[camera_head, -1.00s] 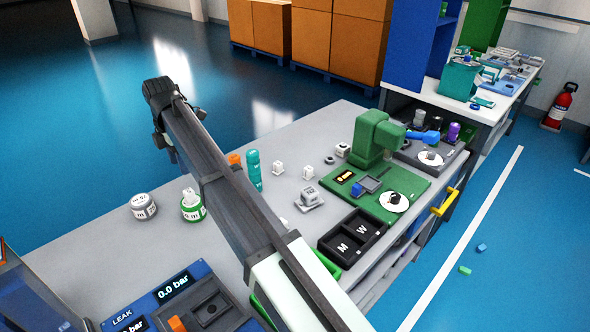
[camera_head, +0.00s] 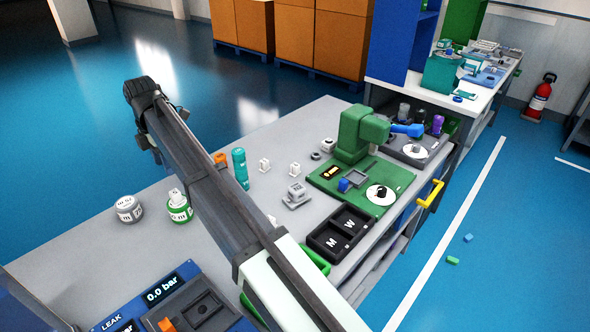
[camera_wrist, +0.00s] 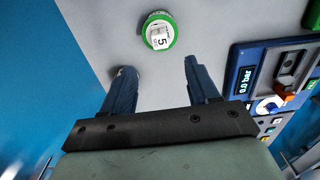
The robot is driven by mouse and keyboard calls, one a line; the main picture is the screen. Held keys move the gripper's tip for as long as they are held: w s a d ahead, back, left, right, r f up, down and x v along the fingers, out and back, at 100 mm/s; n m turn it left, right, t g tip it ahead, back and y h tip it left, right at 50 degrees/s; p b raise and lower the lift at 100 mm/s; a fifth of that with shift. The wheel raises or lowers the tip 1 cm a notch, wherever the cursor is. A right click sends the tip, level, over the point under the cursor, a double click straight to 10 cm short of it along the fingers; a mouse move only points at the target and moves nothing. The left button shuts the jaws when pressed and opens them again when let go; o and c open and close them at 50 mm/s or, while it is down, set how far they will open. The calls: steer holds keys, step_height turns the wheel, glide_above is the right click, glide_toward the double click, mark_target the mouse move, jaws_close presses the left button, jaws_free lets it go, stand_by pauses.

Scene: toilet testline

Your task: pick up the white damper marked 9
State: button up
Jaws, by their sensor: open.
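A white piece marked 5 (camera_wrist: 160,40) sits in a round green holder (camera_wrist: 149,44) beyond my fingertips in the wrist view. That holder also shows in the head view (camera_head: 181,216). My gripper (camera_wrist: 157,64) is open, with nothing between its fingers.
A grey-white round container (camera_head: 128,209) stands left of the green holder. A green machine (camera_head: 358,135), black tray (camera_head: 341,232) and blue pressure panel (camera_head: 150,300) occupy the right and front.

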steer(key=w+d+f+m, duration=0.1)
steer(key=w+d, duration=0.4)
steer(key=d, duration=0.3)
steer(key=w+d+m, duration=0.2)
steer(key=w+d, duration=0.4)
steer(key=d, duration=0.2)
steer(key=n, duration=0.4)
glide_above(295, 165)
step_height(295, 165, down, 4)
step_height(295, 165, down, 7)
steer(key=shift+a+r, duration=0.1)
steer(key=shift+w+f, duration=0.15)
steer(key=shift+f, duration=3.2)
steer(key=c, duration=1)
steer(key=shift+r, duration=0.1)
steer(key=shift+c, duration=0.2)
